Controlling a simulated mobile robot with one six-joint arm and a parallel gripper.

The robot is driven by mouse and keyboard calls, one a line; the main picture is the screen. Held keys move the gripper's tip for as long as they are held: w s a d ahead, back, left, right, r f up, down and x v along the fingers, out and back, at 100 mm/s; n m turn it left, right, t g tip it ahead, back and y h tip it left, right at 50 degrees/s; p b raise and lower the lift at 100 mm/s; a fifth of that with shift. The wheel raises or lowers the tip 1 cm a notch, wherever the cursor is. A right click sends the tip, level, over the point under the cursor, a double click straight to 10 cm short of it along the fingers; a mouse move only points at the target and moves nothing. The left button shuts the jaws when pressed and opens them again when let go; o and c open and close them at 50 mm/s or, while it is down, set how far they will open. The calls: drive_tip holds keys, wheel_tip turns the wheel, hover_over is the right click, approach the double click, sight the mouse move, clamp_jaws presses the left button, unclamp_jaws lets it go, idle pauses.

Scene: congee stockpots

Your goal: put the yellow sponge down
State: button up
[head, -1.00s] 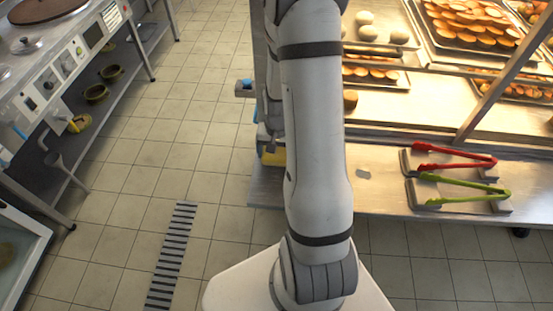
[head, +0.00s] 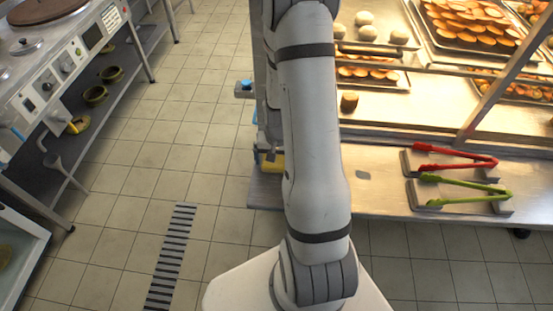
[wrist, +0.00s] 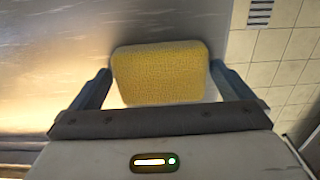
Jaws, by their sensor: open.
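The yellow sponge (wrist: 160,73) lies flat on the steel counter (wrist: 60,55), close to the counter's edge. My gripper (wrist: 160,70) is open around it in the wrist view, one finger at each side of the sponge, with only narrow gaps. In the head view the sponge (head: 272,162) shows as a small yellow patch at the counter's left end. My gripper (head: 266,150) is beside and above it there, mostly hidden by my arm.
Red tongs (head: 455,158) and green tongs (head: 465,192) rest on metal holders at the counter's right. Trays of baked goods (head: 470,30) stand in the lit case behind. A tiled floor aisle (head: 190,130) lies left, with a cooking bench (head: 60,80) beyond.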

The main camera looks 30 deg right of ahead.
sight(277, 161)
wheel_tip(277, 161, up, 13)
drive_tip(key=p, duration=0.2)
drive_tip(key=s+a+r+n+t, duration=0.1)
drive_tip(key=s+a+r+n, duration=0.2)
drive_tip(key=s+a+r, duration=0.3)
drive_tip(key=s+a+r+n+t, duration=0.1)
drive_tip(key=s+a+r+n, duration=0.2)
drive_tip(key=r, duration=0.6)
drive_tip(key=s+a, duration=0.2)
drive_tip(key=a, duration=0.1)
drive_tip(key=shift+s+a+r+n, duration=0.2)
drive_tip(key=shift+s+r+n, duration=0.15)
drive_tip(key=shift+s+n, duration=0.05)
wheel_tip(277, 161, up, 8)
drive_tip(key=p, duration=0.7)
drive_tip(key=shift+s+t, duration=0.15)
drive_tip(key=shift+t, duration=0.15)
drive_tip(key=shift+c, duration=0.6)
